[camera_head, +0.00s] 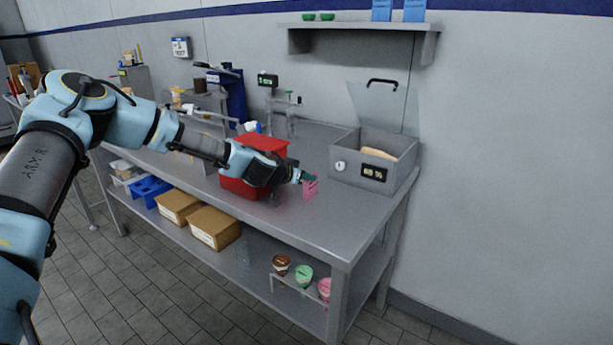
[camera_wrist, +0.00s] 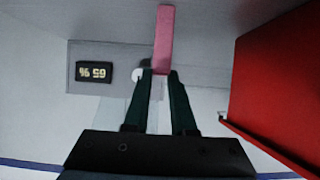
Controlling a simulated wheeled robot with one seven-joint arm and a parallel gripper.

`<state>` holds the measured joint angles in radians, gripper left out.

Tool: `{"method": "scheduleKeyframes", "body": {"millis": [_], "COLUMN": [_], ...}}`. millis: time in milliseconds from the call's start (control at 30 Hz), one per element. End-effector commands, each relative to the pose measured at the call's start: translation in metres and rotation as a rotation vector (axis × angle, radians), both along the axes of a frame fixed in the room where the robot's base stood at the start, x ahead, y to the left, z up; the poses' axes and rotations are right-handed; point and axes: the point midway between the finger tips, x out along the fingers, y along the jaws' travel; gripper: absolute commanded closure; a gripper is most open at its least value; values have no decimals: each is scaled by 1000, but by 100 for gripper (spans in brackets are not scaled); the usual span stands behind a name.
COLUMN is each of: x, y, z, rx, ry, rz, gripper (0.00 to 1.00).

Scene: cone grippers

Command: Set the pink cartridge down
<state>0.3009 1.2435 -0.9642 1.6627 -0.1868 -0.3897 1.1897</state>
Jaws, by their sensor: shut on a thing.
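The pink cartridge (camera_head: 310,189) is at the front of my gripper (camera_head: 304,178), just right of the red box, over the metal bench. In the wrist view the pink cartridge (camera_wrist: 164,38) shows as a long narrow block between the dark green fingertips of my gripper (camera_wrist: 161,74). My gripper is shut on its end. I cannot tell whether the cartridge's lower end touches the bench top.
A red box (camera_head: 262,150) stands close left of my gripper; its wall (camera_wrist: 275,85) fills the wrist view's right side. A grey bin (camera_head: 343,168) with a raised clear lid and a display stands behind right. The bench top (camera_head: 320,228) in front is bare.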

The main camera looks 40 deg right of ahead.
Motion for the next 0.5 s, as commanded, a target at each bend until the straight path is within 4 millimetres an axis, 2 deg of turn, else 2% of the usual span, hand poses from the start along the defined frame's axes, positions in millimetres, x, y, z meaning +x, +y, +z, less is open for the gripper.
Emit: {"method": "scheduleKeyframes", "body": {"millis": [67,100,300,333,500], "x": [0,0,0,0,0], "y": [0,0,0,0,0], "z": [-1,-1,-1,-1,-1], "rx": [1,1,1,1,1], "ry": [0,0,0,0,0], "rz": [0,0,0,0,0], "gripper": [100,72,49,46,46]}}
